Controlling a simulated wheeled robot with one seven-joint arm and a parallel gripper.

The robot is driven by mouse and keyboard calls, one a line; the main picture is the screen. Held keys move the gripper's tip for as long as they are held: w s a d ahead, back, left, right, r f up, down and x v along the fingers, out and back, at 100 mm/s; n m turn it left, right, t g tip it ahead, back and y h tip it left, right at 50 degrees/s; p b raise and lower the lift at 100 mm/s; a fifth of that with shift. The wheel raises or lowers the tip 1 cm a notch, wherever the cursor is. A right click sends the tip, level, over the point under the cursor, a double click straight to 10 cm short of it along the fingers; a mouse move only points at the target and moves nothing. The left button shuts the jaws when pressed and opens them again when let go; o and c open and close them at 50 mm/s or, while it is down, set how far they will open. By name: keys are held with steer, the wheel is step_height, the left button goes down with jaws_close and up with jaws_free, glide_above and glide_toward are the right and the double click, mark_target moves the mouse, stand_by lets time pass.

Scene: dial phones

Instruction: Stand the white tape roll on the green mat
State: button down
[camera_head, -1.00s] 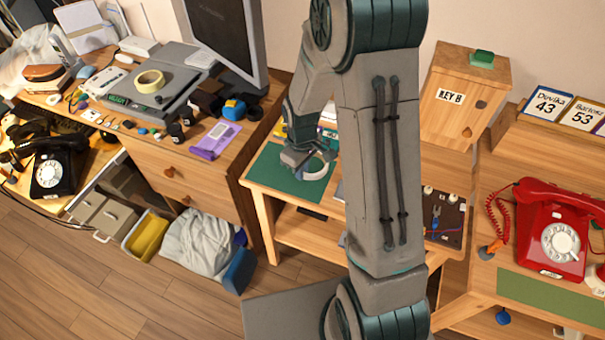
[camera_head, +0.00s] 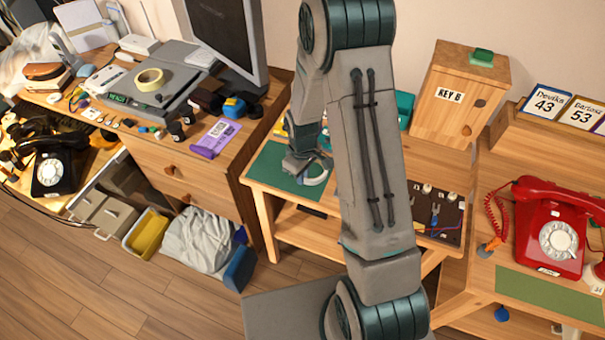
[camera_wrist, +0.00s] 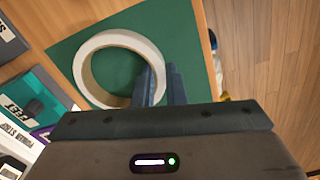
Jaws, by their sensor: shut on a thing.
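The white tape roll (camera_wrist: 85,68) shows as a nearly full ring in the wrist view, its open face toward the camera. In the head view the tape roll (camera_head: 318,177) is partly hidden by my gripper and arm. My gripper (camera_wrist: 162,84) is shut on the near right part of its rim; in the head view my gripper (camera_head: 303,166) is over the mat. The green mat (camera_wrist: 183,28) lies under the roll and also shows in the head view (camera_head: 268,168). I cannot tell whether the roll touches the mat; it looks closer to flat than upright.
Boxes with labels, one teal (camera_wrist: 38,100), stand left of the mat in the wrist view. The small table's edge and the floor (camera_wrist: 265,50) are to the right. A red phone (camera_head: 549,230) is far right.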

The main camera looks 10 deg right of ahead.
steer(key=c, duration=1.5)
jaws_free()
steer(key=shift+r, duration=0.65)
step_height(320, 180, up, 11)
steer(key=s+r+m+t, duration=0.1)
steer(key=s+r+m, duration=0.2)
steer(key=s+r, duration=0.4)
steer(key=s+d+r+m+t, duration=0.1)
steer(key=s+r+m+t, duration=0.1)
steer(key=s+r+m, duration=0.2)
steer(key=shift+s+d+r+m, duration=0.25)
steer(key=shift+s+r, duration=1.35)
steer(key=shift+s, duration=2.45)
steer(key=shift+a, duration=0.1)
